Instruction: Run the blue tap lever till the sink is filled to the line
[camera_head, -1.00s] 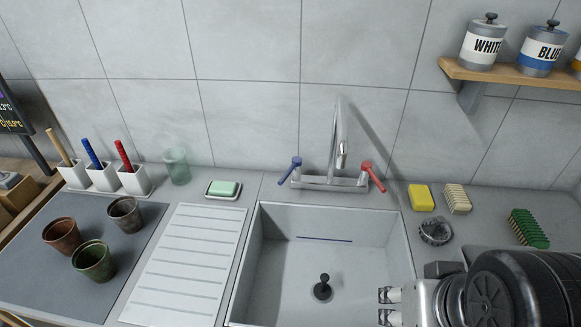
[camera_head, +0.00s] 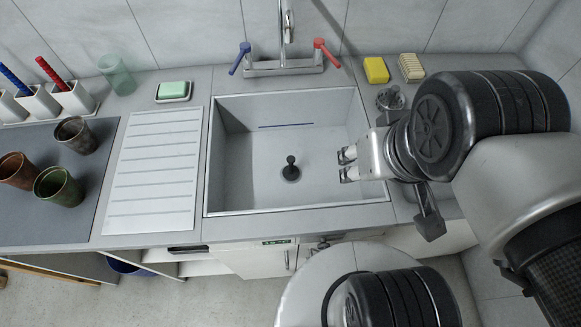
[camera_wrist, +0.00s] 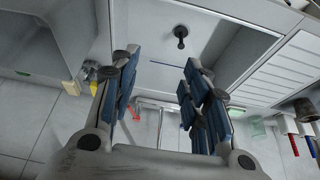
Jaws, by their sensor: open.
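The sink (camera_head: 214,150) is a grey basin with a dark blue line (camera_head: 286,126) on its back wall; I see no water in it. A black plug with a knob (camera_head: 290,168) stands on its floor and also shows in the wrist view (camera_wrist: 181,36). Behind the sink is a chrome tap (camera_head: 283,67), with a blue lever (camera_head: 240,58) on the left and a red lever (camera_head: 327,53) on the right. My gripper (camera_head: 345,165) is open and empty over the right side of the sink, apart from the levers. Its fingers (camera_wrist: 158,62) frame the wrist view.
A ribbed drainboard (camera_head: 155,172), green soap on a dish (camera_head: 173,90) and a glass (camera_head: 117,75) are left of the sink. Several pots stand on a dark mat (camera_head: 95,205).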

